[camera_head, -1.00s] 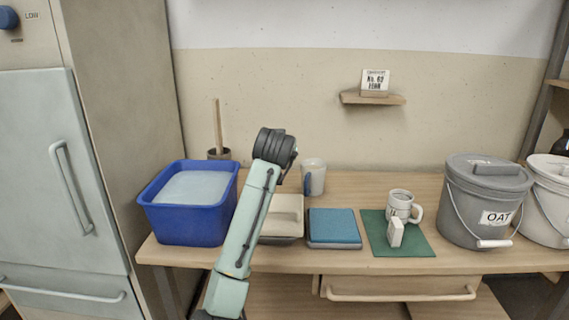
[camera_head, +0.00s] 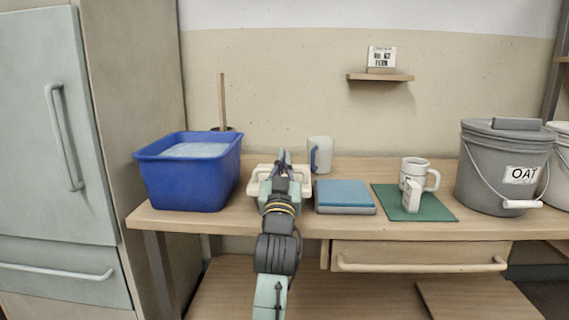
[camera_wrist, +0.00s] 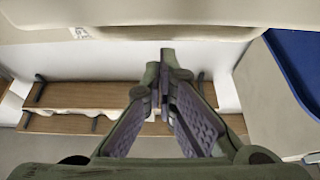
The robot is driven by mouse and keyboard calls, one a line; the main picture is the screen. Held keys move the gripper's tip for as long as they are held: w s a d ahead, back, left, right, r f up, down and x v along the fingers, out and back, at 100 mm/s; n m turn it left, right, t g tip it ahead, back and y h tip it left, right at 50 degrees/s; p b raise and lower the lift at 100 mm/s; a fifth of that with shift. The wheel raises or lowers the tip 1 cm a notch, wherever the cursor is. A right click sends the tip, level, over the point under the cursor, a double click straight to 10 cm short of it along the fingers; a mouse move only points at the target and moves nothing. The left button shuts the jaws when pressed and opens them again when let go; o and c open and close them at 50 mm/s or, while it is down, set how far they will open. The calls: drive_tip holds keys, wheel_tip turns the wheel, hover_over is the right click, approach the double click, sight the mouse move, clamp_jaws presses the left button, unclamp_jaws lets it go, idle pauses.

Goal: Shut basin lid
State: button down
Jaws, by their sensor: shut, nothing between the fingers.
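A cream, low, flat-topped container (camera_head: 257,182) sits on the bench right of the blue tub. Whether it is the basin, and how its lid lies, I cannot tell, as my arm hides its middle. A deep blue tub (camera_head: 190,185) at the bench's left end is uncovered and shows a pale surface inside. My gripper (camera_head: 285,155) is over the cream container, pointing toward the wall, and looks shut and empty. In the wrist view, my fingers (camera_wrist: 166,82) meet at the tips with nothing between them; a blue surface (camera_wrist: 300,60) shows at right.
A blue-topped flat box (camera_head: 344,194) lies close right of the cream container. A cup (camera_head: 322,154) stands behind it. A white mug (camera_head: 414,172) and small white block stand on a green mat (camera_head: 438,208). A grey OAT bucket (camera_head: 495,175) stands farther right. A drawer (camera_head: 420,258) is below.

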drive_tip(key=shift+s+f+b, duration=0.45)
drive_tip(key=shift+f+b, duration=0.1)
drive_tip(key=shift+f, duration=0.3)
